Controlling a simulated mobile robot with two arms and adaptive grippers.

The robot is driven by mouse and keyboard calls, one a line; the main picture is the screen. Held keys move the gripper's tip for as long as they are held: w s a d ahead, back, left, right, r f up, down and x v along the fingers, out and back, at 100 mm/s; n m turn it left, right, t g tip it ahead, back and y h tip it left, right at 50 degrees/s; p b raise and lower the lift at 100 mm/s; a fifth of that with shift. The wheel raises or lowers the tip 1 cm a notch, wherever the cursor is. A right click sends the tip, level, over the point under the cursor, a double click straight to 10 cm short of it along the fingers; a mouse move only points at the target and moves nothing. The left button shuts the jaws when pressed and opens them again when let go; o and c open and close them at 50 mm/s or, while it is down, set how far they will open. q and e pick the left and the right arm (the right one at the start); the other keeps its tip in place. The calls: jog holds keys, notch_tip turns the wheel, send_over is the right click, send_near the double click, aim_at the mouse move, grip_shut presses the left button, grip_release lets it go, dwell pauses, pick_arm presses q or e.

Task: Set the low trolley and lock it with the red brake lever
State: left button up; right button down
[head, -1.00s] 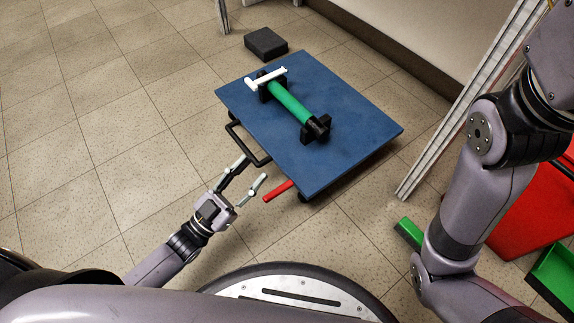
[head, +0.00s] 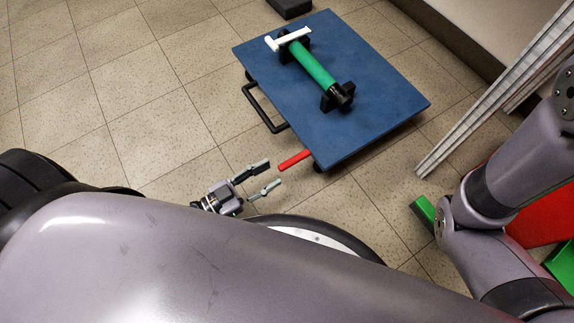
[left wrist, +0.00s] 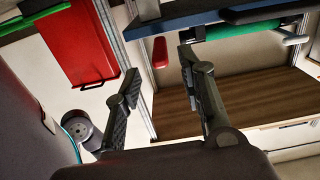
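The low trolley has a flat blue deck (head: 385,105) and stands on the tiled floor; its deck edge also shows at the top of the left wrist view (left wrist: 205,17). A black handle (head: 262,108) sticks out from its left side. The red brake lever (head: 295,160) sticks out at its near corner, and it shows in the left wrist view (left wrist: 160,52). My left gripper (head: 273,174) is open and empty, just left of and below the lever's tip, apart from it. My right arm is at the right; its gripper is out of the picture.
A green roll (head: 313,66) lies in black holders on the deck, with a white T-shaped part (head: 290,38) at its far end. A black block (head: 290,7) lies beyond the trolley. Metal uprights (head: 480,110) and a red bin (head: 520,215) stand right. Floor at left is clear.

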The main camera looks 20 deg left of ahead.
aim_at(287, 163)
pick_arm(q)
jog(key=b+x, duration=0.1)
jog(key=x, duration=0.3)
jog(key=shift+w+d+f+b, duration=0.1)
jog(key=shift+w+d+b, duration=0.2)
jog(key=shift+b, duration=0.1)
jog(key=shift+x, duration=0.8)
grip_shut()
